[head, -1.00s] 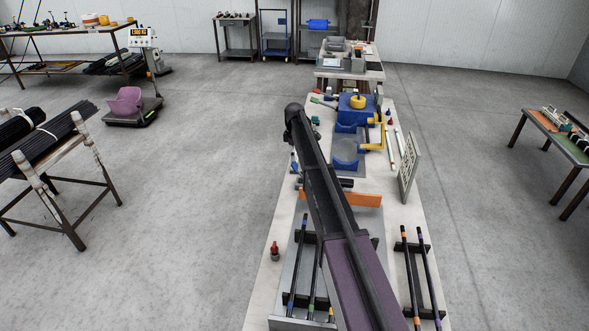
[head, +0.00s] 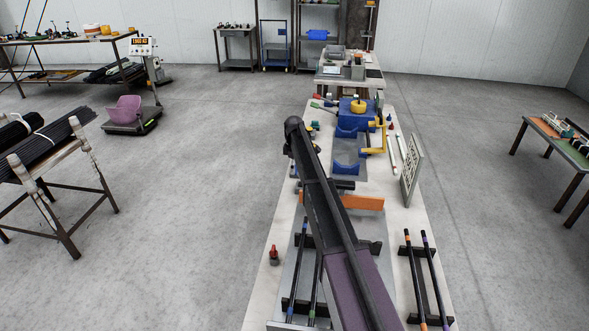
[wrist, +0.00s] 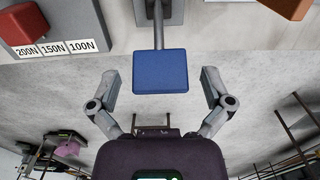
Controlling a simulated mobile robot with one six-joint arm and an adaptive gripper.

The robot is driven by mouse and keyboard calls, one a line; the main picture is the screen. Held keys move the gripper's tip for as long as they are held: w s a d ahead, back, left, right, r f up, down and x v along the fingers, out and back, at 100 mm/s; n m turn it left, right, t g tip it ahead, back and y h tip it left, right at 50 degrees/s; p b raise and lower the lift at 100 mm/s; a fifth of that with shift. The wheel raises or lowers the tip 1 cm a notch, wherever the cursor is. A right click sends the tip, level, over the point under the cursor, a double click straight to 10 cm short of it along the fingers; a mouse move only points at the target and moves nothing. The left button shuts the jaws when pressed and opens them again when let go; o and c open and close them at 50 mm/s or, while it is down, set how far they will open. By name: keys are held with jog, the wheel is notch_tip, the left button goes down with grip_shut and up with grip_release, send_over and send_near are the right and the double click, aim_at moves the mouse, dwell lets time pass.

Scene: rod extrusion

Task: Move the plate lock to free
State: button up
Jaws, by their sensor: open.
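A blue square pad (wrist: 160,72) on a grey rod (wrist: 158,25) shows in the wrist view; the rod runs up to a grey mount (wrist: 160,12) on the bench edge. It looks like a lever handle and may be the plate lock; no label on it can be read. My gripper (wrist: 160,88) is open, one finger on each side of the pad, with a gap on both sides. The fingers do not appear to touch it. In the head view my arm covers part of the bench, and my gripper cannot be made out there.
A red knob (wrist: 22,22) with force labels (wrist: 55,48) sits beside the lever. An orange-brown block (wrist: 288,6) is on the other side. In the head view, the blue press (head: 357,118), an upright panel (head: 411,170) and black rods (head: 414,275) stand on the bench.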

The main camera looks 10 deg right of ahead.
jog(key=c, duration=1.3)
jog(key=shift+d, duration=0.1)
